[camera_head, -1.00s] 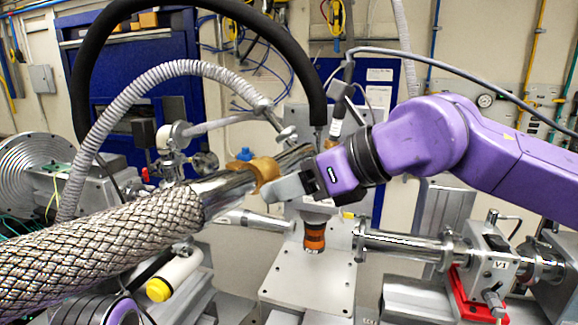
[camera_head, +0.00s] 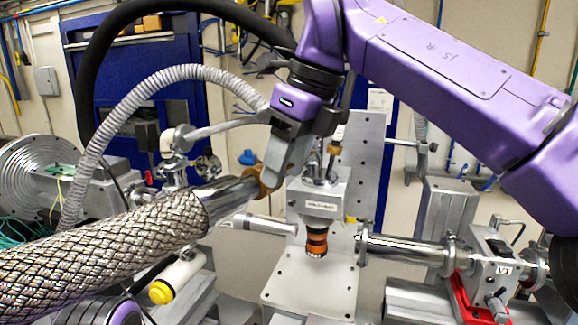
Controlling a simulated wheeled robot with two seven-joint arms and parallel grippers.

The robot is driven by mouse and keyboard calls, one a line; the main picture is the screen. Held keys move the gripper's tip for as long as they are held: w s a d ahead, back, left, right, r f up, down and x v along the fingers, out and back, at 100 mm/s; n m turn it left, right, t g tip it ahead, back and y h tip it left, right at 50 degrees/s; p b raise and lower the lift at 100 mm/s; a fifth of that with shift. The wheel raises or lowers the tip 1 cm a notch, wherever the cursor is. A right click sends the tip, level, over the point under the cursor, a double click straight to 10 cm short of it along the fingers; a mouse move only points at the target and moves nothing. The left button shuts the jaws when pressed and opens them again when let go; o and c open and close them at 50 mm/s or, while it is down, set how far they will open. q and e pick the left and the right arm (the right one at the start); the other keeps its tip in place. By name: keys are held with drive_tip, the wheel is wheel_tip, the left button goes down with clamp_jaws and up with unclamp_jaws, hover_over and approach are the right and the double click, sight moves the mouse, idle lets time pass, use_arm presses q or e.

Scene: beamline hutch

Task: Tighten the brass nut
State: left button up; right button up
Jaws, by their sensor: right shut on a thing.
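The brass nut (camera_head: 262,187) sits around the end of a shiny metal tube (camera_head: 231,193), which continues from a braided metal hose (camera_head: 130,235). My right gripper (camera_head: 273,178) reaches down to it from the upper right, with its wrist steeply raised. It is shut on the brass nut, and its fingers hide much of the nut and the joint behind it. My left gripper does not show.
A grey ribbed hose (camera_head: 130,105) and a thick black hose (camera_head: 84,85) arch close by at the left. A metal block with an orange-ringed part (camera_head: 316,240) stands just right of the nut. A steel pipe (camera_head: 405,248) runs to a valve (camera_head: 495,262) at the right.

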drive_tip(key=shift+a, duration=0.1)
idle(0.3)
drive_tip(key=o, duration=0.8)
